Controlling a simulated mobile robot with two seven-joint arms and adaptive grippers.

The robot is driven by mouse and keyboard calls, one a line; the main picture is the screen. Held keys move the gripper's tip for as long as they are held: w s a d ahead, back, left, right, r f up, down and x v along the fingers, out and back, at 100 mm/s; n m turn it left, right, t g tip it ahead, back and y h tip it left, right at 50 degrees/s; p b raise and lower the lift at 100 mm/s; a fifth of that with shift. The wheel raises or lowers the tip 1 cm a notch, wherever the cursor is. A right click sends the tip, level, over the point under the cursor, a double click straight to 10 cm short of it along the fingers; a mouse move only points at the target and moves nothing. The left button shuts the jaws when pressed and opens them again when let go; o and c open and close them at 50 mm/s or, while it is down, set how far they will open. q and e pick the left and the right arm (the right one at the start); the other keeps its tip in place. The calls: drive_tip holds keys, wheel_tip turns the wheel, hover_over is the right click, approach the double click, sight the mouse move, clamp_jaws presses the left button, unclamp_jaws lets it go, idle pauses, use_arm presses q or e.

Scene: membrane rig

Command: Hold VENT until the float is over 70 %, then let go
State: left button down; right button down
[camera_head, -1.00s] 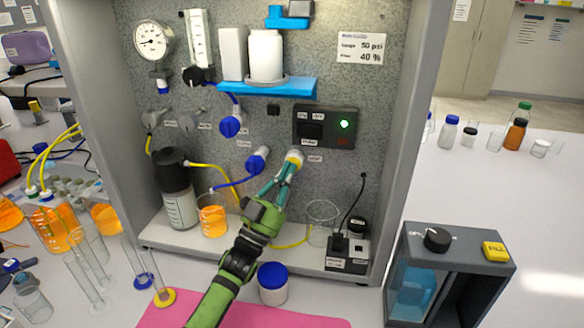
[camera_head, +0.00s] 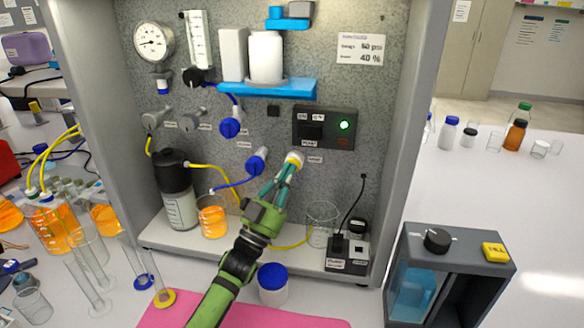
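The panel of the rig carries a tall clear flow tube (camera_head: 199,40) with a printed scale, at the top left. Its float is too small to read. A white and yellow round control (camera_head: 294,159) sits low on the panel, right of the blue knobs, with a small label beside it. My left gripper (camera_head: 286,170) reaches up to this control from below, its teal fingertips at or against it. The fingertips partly cover it, and I cannot tell whether they are closed or how hard they touch. My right gripper is not in view.
A round gauge (camera_head: 153,41) hangs left of the tube. A blue shelf (camera_head: 300,88) holds white containers. A black box (camera_head: 324,128) shows a lit green light. Beakers and a dark-topped bottle (camera_head: 176,190) stand on the rig's floor. A blue-lidded jar (camera_head: 272,285) stands near my arm.

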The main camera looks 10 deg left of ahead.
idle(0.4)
use_arm(q)
drive_tip(key=shift+s+p, duration=0.65)
drive_tip(key=shift+s, duration=0.25)
drive_tip(key=s+p, duration=0.3)
drive_tip(key=s, duration=0.2)
